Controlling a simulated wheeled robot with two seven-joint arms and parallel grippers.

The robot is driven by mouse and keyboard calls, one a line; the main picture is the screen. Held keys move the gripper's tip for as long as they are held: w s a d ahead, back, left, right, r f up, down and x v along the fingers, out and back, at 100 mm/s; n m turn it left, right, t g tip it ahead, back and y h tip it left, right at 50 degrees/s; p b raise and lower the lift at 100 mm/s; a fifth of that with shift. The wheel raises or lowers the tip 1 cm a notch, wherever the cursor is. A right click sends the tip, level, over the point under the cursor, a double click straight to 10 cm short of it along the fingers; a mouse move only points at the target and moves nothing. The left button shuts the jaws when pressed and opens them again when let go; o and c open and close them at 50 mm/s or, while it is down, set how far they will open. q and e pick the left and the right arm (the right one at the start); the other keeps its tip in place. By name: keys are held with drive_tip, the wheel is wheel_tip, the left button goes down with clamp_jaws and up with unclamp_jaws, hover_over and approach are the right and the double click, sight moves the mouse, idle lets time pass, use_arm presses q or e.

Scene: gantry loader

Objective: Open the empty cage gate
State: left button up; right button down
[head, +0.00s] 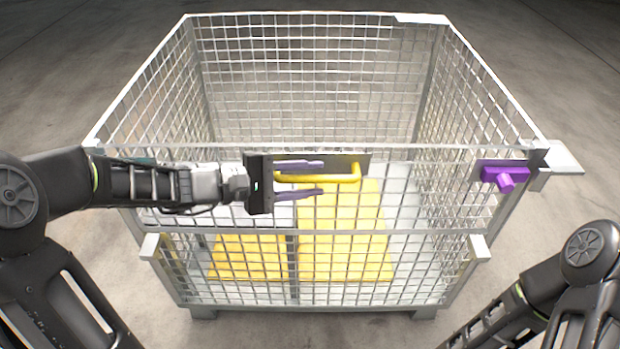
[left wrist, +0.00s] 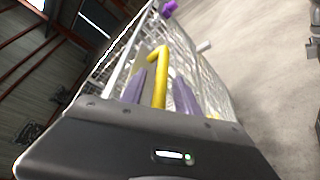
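The wire mesh cage (head: 460,232) stands in front of me. Its front upper gate panel is upright and in line with the side walls. A yellow handle (head: 345,177) sits on a dark plate at the gate's top middle. A purple latch (head: 503,174) is at the gate's right end. My left gripper (head: 318,177) is open, with one purple finger above the yellow handle bar and one below it. In the left wrist view the handle (left wrist: 160,80) runs between the two fingers, with gaps visible. My right gripper is out of view; only its arm shows at lower right.
Yellow panels (head: 345,235) show inside the cage at its bottom. A metal tab (head: 562,160) sticks out at the cage's front right corner. The concrete floor (head: 560,70) around the cage is clear.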

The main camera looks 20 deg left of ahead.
use_arm(q)
drive_tip(key=shift+w+d, duration=0.1)
drive_tip(key=shift+c, duration=0.5)
clamp_jaws()
idle(0.9)
